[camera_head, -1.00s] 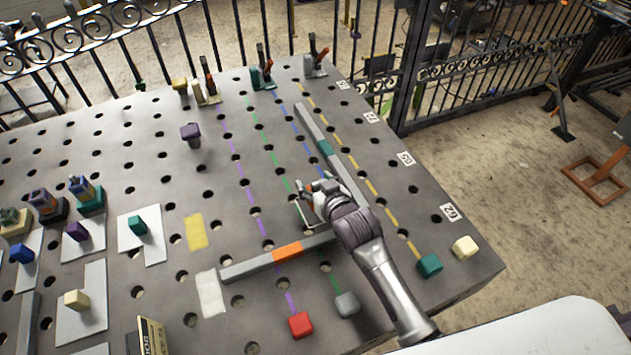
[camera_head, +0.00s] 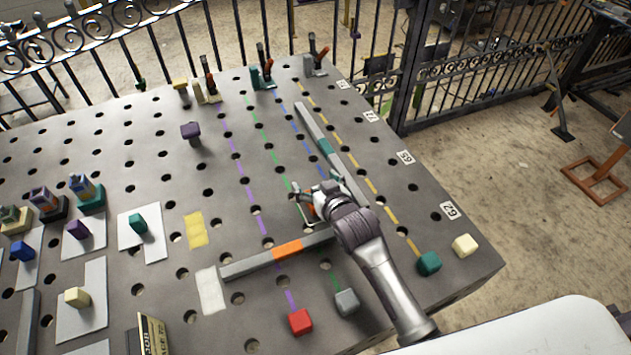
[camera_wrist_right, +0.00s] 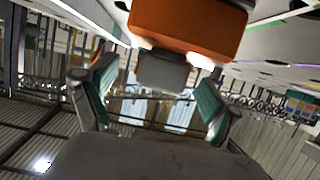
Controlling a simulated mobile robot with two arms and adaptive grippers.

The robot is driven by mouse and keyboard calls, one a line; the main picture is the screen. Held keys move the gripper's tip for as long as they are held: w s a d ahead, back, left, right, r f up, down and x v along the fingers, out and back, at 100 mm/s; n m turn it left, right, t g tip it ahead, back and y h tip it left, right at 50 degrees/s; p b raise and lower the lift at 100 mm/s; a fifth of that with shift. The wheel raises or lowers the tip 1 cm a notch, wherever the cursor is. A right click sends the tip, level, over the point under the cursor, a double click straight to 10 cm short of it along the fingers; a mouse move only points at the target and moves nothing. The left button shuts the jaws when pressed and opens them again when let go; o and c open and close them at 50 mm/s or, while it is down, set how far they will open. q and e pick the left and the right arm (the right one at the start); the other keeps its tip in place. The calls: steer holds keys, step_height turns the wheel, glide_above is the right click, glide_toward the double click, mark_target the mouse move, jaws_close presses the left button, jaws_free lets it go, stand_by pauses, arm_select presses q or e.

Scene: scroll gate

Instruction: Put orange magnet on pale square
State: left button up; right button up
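An orange block or band (camera_head: 287,250) sits on a grey bar (camera_head: 250,265) lying on the perforated table; I cannot tell whether it is separate from the bar. In the right wrist view, a large orange block (camera_wrist_right: 190,25) fills the top, with a grey end below it. A pale, whitish square (camera_head: 211,291) lies left of the bar's left end. My right gripper (camera_head: 305,206) is above and right of the orange part. Its teal-padded fingers (camera_wrist_right: 153,95) stand apart with nothing gripped between them. My left gripper is out of view.
A yellow patch (camera_head: 196,230) lies behind the pale square. A red block (camera_head: 300,321) and a grey block (camera_head: 346,302) stand in front of the bar. A second bar with a teal band (camera_head: 325,148) lies behind. Teal (camera_head: 429,263) and cream (camera_head: 465,245) blocks stand at right.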

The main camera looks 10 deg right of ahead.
steer(key=shift+s+f, duration=0.3)
steer(key=shift+f, duration=0.35)
steer(key=shift+w+r, duration=0.1)
steer(key=shift+r, duration=0.45)
steer(key=shift+s, duration=0.35)
steer(key=v, duration=0.5)
steer(key=r+v, duration=0.1)
steer(key=v, duration=0.5)
steer(key=shift+w+d, duration=0.1)
steer(key=shift+w, duration=0.05)
